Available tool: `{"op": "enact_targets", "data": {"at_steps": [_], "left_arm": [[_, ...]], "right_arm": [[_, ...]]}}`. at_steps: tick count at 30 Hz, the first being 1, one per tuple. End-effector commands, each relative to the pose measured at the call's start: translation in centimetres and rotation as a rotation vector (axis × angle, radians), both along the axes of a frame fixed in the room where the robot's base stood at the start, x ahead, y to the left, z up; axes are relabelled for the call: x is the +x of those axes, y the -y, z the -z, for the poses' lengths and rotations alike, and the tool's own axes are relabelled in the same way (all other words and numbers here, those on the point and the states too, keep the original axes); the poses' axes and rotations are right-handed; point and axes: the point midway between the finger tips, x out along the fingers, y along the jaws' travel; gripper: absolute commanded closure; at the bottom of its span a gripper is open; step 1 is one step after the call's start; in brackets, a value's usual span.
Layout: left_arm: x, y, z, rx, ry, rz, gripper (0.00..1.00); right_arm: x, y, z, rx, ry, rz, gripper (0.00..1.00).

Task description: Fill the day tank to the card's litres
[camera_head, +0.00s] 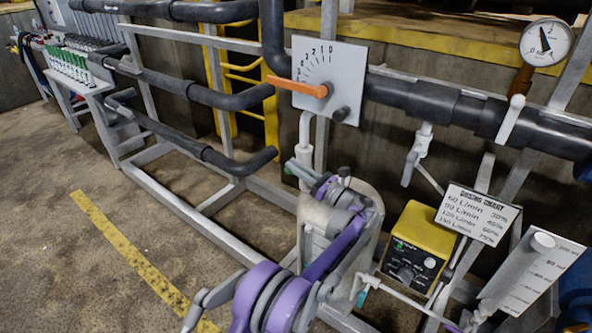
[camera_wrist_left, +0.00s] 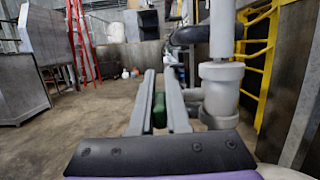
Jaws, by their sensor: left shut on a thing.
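My left gripper (camera_head: 299,172) is at the white valve and pipe below the scale plate; my purple arm covers much of this spot. In the left wrist view the two grey fingers (camera_wrist_left: 158,100) are shut on a small green piece (camera_wrist_left: 160,110), just left of the white valve body (camera_wrist_left: 220,88). Whether the green piece is the valve's handle cannot be told. A beige rounded tank (camera_head: 372,200) stands behind my arm. The scale plate (camera_head: 345,60) has an orange pointer (camera_head: 297,86) aimed left. No card with litres can be made out. My right gripper is out of view.
A yellow control box (camera_head: 420,245) stands beside a dosing chart (camera_head: 477,214) in L/min and percent. A graduated white panel (camera_head: 545,270) is at lower right. A round gauge (camera_head: 546,42) is at top right. Black pipes (camera_head: 230,98) and a grey frame line the wall; open floor (camera_head: 60,210) lies left.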

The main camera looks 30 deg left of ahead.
Motion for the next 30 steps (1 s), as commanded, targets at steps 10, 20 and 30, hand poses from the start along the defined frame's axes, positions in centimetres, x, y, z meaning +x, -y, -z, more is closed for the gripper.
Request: {"op": "enact_targets", "data": {"at_steps": [10,20,30], "left_arm": [[-0.1,0.5,0.8,0.202,0.017,-0.001,1.0],[-0.1,0.5,0.8,0.201,0.017,-0.001,0.72],[-0.1,0.5,0.7,0.202,0.017,-0.001,0.56]], "right_arm": [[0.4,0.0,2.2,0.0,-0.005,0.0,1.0],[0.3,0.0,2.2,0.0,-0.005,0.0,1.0],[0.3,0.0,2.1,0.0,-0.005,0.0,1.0]]}}
